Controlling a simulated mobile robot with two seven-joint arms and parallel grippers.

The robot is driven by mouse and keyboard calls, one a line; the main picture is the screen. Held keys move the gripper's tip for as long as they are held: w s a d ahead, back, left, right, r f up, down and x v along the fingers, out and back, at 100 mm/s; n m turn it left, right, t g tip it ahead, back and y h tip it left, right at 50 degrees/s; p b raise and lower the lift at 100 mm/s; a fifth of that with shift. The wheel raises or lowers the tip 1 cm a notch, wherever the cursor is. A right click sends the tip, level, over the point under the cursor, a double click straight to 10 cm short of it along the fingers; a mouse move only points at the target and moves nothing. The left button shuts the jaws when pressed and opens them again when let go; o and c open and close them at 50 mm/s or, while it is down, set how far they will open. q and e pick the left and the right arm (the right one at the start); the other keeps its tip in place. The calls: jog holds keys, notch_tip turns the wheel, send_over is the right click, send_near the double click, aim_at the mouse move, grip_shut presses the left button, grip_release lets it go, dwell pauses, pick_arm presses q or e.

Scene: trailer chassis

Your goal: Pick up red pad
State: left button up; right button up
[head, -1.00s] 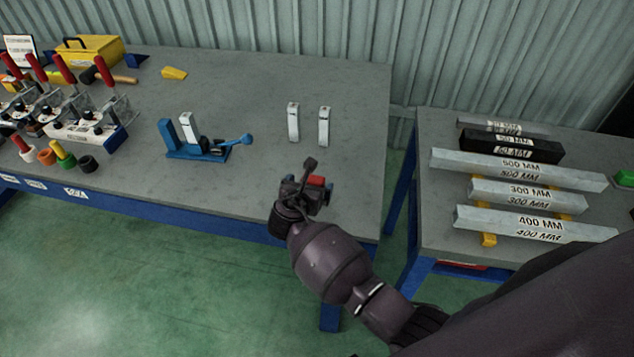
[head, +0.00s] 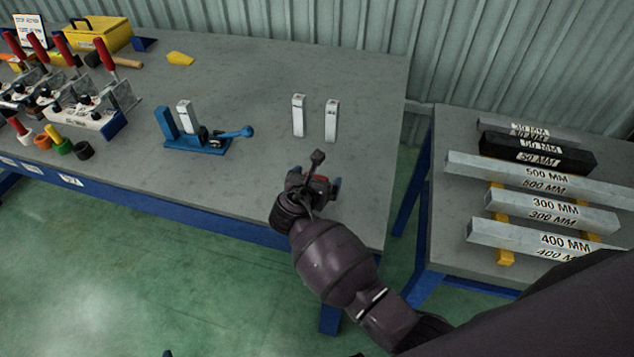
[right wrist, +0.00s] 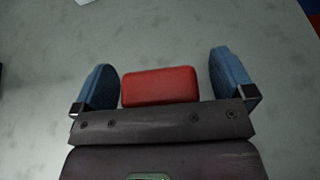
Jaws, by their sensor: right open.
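The red pad (right wrist: 160,86) is a small rounded red block lying on the grey table. In the right wrist view it sits between the two blue fingers of my right gripper (right wrist: 170,84), with a gap on each side, wider on the right. The gripper is open, and its body hides the pad's near edge. In the head view my right gripper (head: 318,188) is over the table's front right part, and only a sliver of the red pad (head: 318,178) shows past it. My left gripper is not in view.
The grey workbench (head: 250,85) also holds two white upright blocks (head: 331,121), a blue clamp fixture (head: 197,143) and several red-handled clamps at left. A second table (head: 455,215) at right carries labelled metal bars (head: 540,180). Bench space around the pad is clear.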

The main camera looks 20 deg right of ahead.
jog(key=shift+r, duration=0.15)
jog(key=c, duration=1)
